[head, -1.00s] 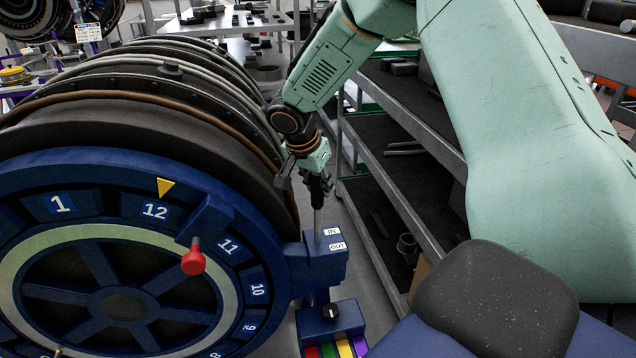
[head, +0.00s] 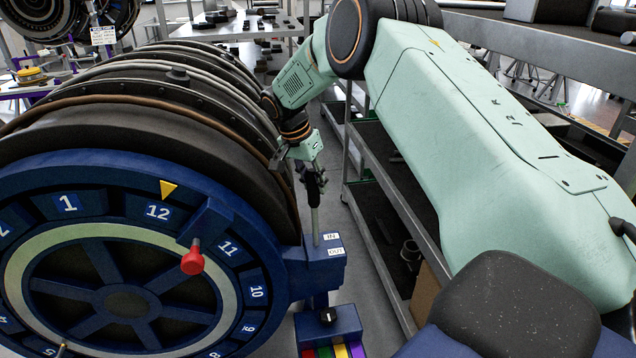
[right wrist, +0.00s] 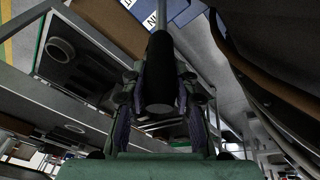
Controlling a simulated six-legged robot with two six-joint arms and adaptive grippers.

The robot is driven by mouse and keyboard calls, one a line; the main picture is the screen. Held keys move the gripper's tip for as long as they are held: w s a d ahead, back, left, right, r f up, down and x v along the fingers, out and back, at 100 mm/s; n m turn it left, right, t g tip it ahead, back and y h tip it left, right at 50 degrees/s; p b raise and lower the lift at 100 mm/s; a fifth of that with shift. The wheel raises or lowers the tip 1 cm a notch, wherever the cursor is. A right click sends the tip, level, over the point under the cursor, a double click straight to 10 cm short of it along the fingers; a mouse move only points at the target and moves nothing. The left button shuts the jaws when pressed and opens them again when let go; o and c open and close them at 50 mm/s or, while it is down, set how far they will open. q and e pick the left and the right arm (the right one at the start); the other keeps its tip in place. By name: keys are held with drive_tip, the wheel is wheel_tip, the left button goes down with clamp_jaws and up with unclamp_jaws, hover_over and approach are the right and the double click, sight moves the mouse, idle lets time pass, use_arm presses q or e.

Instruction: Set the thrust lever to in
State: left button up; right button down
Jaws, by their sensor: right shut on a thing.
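The thrust lever (head: 315,222) is a thin silver rod with a black grip, rising from a blue block (head: 325,270) at the right of the large engine. The block bears an IN label (head: 331,237) and an OUT label (head: 336,252), IN being farther back. The rod stands nearly upright beside IN; its exact setting is hard to tell. My right gripper (head: 314,184) is shut on the lever's black grip. In the right wrist view the black grip (right wrist: 160,75) lies between my right gripper's fingers (right wrist: 160,100). My left gripper is not in view.
The blue numbered ring (head: 65,205) with a red knob (head: 193,262) and yellow pointer (head: 167,189) fronts the engine. A metal shelf rack (head: 395,215) stands close at the right.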

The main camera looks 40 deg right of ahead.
drive_tip(key=shift+w+d+f+g, duration=0.15)
drive_tip(key=shift+w+d, duration=0.1)
drive_tip(key=shift+w, duration=0.15)
drive_tip(key=shift+w+d+g, duration=0.15)
drive_tip(key=shift+w+d, duration=0.1)
drive_tip(key=shift+w, duration=0.15)
drive_tip(key=shift+w+d+f+g+y+b, duration=0.15)
drive_tip(key=shift+w+d+g+y+b, duration=0.15)
drive_tip(key=shift+w+y+b, duration=0.25)
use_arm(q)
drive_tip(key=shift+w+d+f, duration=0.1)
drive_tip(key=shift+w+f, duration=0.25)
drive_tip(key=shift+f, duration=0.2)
use_arm(e)
drive_tip(key=shift+a, duration=0.1)
drive_tip(key=c, duration=1.5)
unclamp_jaws()
drive_tip(key=shift+w, duration=0.1)
drive_tip(key=o, duration=0.5)
drive_tip(key=shift+a, duration=0.15)
